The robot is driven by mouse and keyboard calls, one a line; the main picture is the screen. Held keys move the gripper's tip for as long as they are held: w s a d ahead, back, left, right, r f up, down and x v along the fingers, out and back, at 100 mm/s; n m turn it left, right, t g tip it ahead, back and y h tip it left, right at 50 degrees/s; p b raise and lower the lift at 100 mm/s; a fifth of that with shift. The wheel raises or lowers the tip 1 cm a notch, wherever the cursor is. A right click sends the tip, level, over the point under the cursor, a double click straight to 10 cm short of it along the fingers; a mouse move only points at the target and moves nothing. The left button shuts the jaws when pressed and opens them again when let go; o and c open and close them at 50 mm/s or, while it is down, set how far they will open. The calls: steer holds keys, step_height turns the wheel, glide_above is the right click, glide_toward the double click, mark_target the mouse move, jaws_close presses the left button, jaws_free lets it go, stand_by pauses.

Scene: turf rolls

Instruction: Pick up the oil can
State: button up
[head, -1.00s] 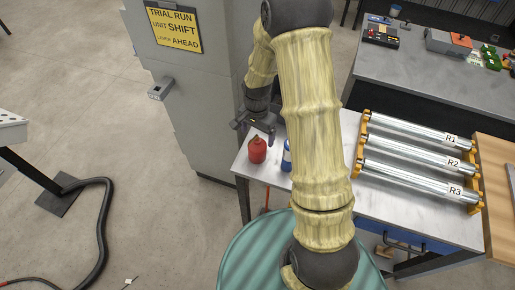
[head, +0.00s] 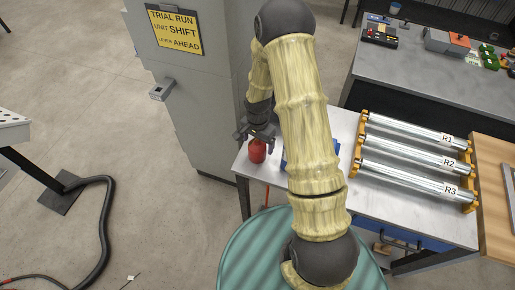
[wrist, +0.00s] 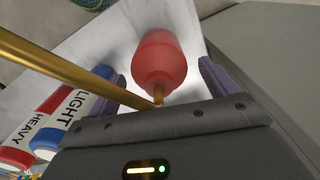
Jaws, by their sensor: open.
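The oil can is a red, rounded can (head: 257,152) standing near the left end of the light worktable. In the wrist view the red can (wrist: 160,58) lies between the two purple-grey fingers of my gripper (wrist: 160,72). A gold spout runs from its top across the left of that view. My gripper (head: 257,134) is open, just above and around the can's upper part in the head view. Whether either finger touches the can cannot be told.
Metal rollers (head: 410,150) lie in a yellow rack to the right. A grey cabinet (head: 205,110) rises beside the table's left end.

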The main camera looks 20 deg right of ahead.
steer(key=c, duration=1.4)
step_height(320, 180, up, 10)
steer(key=b, duration=0.2)
steer(key=shift+b, duration=0.4)
